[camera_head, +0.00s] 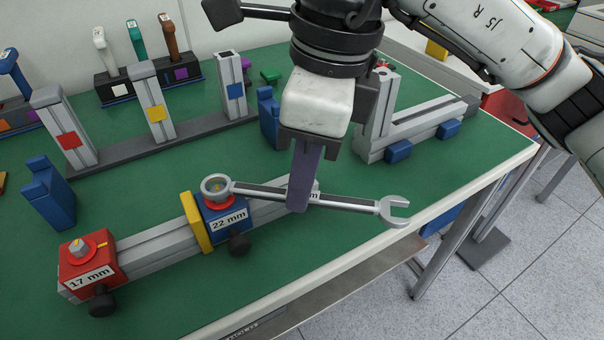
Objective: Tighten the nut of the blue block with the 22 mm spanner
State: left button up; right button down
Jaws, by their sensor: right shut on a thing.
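The blue block (226,215), labelled 22 mm, sits on a grey profile bar on the green table. Its top has a red-orange ring with the spanner's ring end over it. The nut partly shows inside that ring end; whether it is fully seated I cannot tell. The grey spanner (345,202) lies roughly level, its open end to the right, and has an upright purple handle (304,176). My right gripper (310,148) points down and is shut on this handle. The handle hides part of the spanner's label. My left gripper is not in view.
A red block (88,262) labelled 17 mm stands at the bar's left end, and a yellow plate (196,222) beside the blue block. Upright profiles (155,105) and a rack of handles (116,88) stand behind. A grey profile frame (410,130) is at right. The front table strip is clear.

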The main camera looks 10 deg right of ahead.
jog(key=shift+f+b, duration=0.6)
jog(key=shift+f, duration=0.15)
